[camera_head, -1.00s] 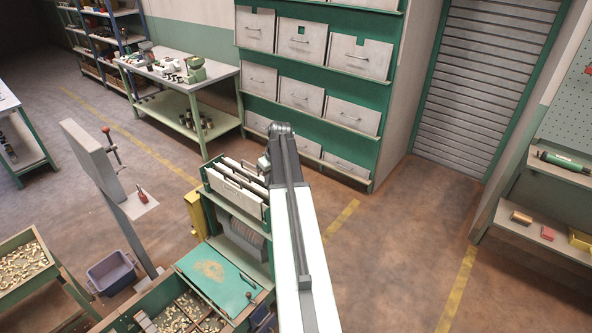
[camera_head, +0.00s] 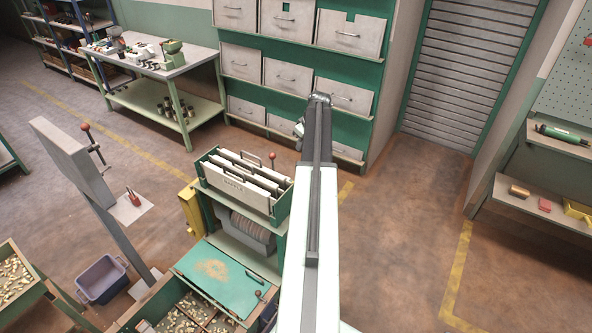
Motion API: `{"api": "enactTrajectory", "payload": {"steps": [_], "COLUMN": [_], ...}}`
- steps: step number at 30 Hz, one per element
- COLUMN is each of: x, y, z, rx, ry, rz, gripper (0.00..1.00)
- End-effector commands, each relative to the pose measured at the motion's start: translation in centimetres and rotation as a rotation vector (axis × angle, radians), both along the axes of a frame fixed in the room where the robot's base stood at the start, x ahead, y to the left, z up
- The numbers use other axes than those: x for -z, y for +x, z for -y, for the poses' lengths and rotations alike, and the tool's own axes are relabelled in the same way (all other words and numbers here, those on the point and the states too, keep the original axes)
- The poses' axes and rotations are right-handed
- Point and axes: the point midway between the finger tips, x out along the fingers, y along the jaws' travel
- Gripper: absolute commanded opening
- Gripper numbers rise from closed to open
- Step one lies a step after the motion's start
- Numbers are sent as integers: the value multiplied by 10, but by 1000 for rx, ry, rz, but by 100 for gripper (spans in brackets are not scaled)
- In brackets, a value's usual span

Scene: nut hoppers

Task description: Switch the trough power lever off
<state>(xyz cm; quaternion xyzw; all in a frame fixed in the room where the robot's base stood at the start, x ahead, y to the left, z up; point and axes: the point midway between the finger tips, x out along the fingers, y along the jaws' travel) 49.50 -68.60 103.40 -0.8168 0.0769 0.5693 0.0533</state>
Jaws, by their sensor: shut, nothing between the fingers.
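A grey post (camera_head: 71,160) at the left carries a lever with a red ball knob (camera_head: 85,127) on its side. A small red-handled lever (camera_head: 133,196) stands on a pale plate at the post's side. Another lever with a dark red knob (camera_head: 258,293) is at the front right of the green-topped trough (camera_head: 218,279). I cannot tell which is the trough power lever. My gripper (camera_head: 299,129) shows only as a small grey part beside the end of my arm, mostly hidden by it. It is shut and empty, high and apart from these levers.
A green rack of hanging panels (camera_head: 245,183) stands behind the trough, left of my arm. A purple bin (camera_head: 102,279) sits on the floor by the post. A workbench (camera_head: 150,65) and drawer cabinet (camera_head: 240,61) stand behind. Floor at the right is clear.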

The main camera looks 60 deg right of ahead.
Motion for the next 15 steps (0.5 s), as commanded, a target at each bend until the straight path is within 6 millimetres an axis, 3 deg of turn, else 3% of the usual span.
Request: {"api": "enactTrajectory", "payload": {"steps": [2,15], "x": [9,11], "y": [0,-5], "z": [0,4], "rx": [0,9], "ry": [0,0], "rz": [0,0], "gripper": [0,0]}}
